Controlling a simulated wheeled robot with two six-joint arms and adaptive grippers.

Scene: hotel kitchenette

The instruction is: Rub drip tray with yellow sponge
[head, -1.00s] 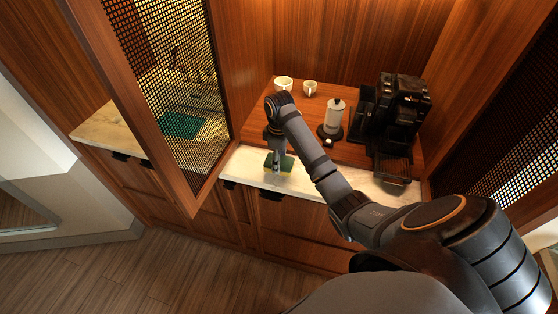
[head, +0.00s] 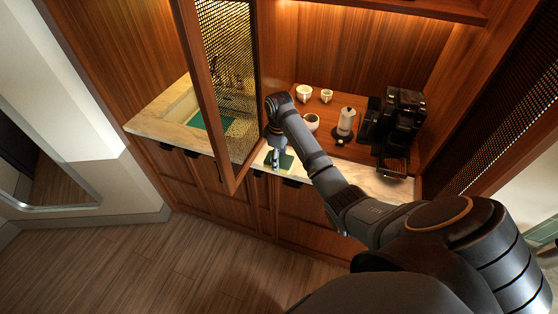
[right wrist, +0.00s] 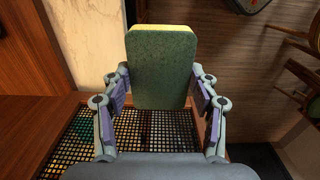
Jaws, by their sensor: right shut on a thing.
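My right gripper (head: 278,160) points down at the front edge of the marble counter, beside the open mesh door. It is shut on the yellow sponge (head: 286,162), whose dark green scouring side shows. In the right wrist view the sponge (right wrist: 163,72) sits between the two fingers, its green face towards the camera and a yellow edge at the top. The drip tray (head: 392,170) is at the foot of the black coffee machine (head: 403,120), well right of the gripper and sponge. My left gripper is not in view.
The mesh door (head: 230,85) stands open close left of my right gripper. White cups (head: 304,93) and a moka pot or press (head: 345,121) stand on the wooden board behind my forearm.

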